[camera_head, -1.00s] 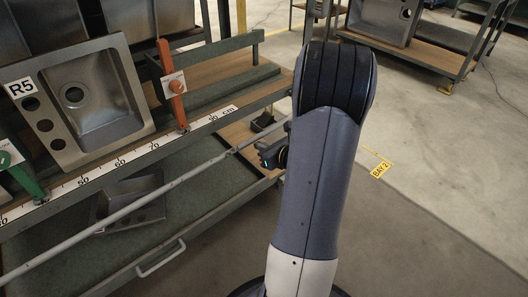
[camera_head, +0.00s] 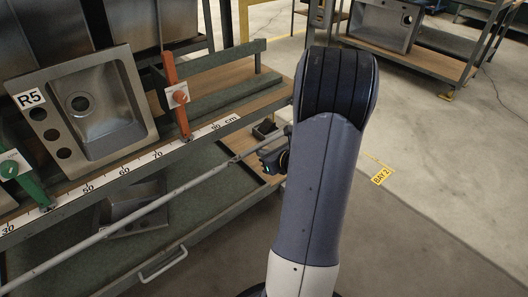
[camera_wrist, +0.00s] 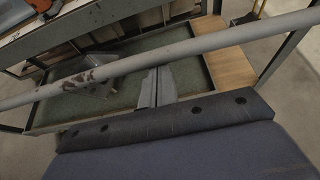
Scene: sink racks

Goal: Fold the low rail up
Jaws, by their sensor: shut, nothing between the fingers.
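The low rail (camera_head: 165,200) is a thin grey bar. It slants across the front of the rack, below the ruler edge, from the lower left up to the right near my gripper. In the wrist view the rail (camera_wrist: 215,42) crosses the whole picture, with worn dark patches on its left part. My gripper (camera_head: 268,157) is at the rail's right end, mostly hidden behind my arm. In the wrist view its fingers (camera_wrist: 157,72) are shut and empty, with their tips at the rail's lower edge. I cannot tell whether they touch it.
A sink marked R5 (camera_head: 95,105) leans on the upper shelf, between a red lever (camera_head: 175,93) and a green lever (camera_head: 22,178). Another sink (camera_head: 135,208) lies on the green lower tray. Open floor (camera_head: 440,170) with a BAY 2 label (camera_head: 382,175) is to the right.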

